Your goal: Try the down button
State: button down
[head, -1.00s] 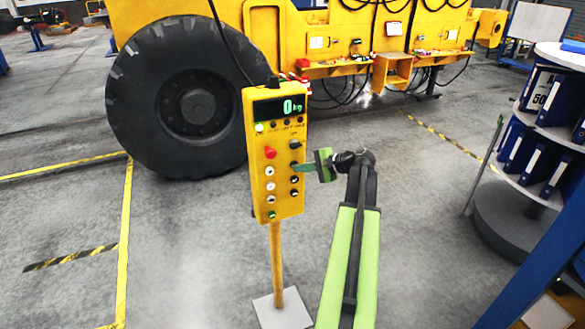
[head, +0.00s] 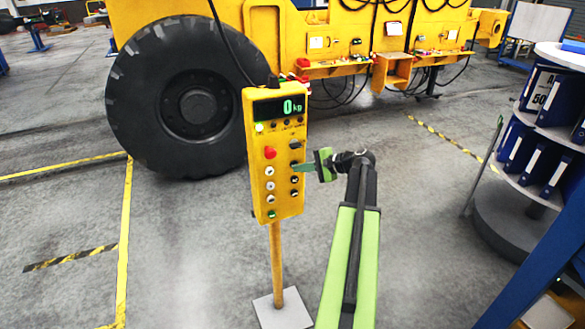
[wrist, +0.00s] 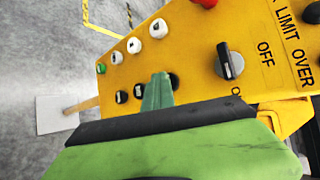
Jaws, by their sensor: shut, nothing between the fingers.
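The yellow control box (head: 262,185) stands upright on a post and its display reads 0 kg. It has a red button (head: 270,152), a column of white buttons (head: 269,171) and a column of black buttons (head: 294,193) to their right. The markings are too small to tell which is down. My gripper (head: 297,168) is shut and empty, reaching in from the right. In the wrist view its green tip (wrist: 158,92) partly covers the uppermost black button (wrist: 174,80). I cannot tell whether they touch. Lower black buttons (wrist: 139,89) show to its left.
A dark rotary knob (wrist: 229,62) marked OFF sits close by on the panel. A yellow machine with a large tyre (head: 190,100) stands behind the box. A round shelf of blue binders (head: 520,150) is at right. The floor around the post base (head: 283,310) is clear.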

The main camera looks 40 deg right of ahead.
jog(key=shift+s, duration=0.15)
jog(key=shift+s+a, duration=0.3)
jog(key=shift+s, duration=0.35)
jog(key=s, duration=0.1)
jog(key=s+a, duration=0.1)
jog(key=s, duration=0.1)
jog(key=s+a, duration=0.1)
jog(key=shift+s, duration=0.3)
dwell(1.1)
jog(key=shift+s, duration=0.15)
dwell(0.9)
dwell(0.4)
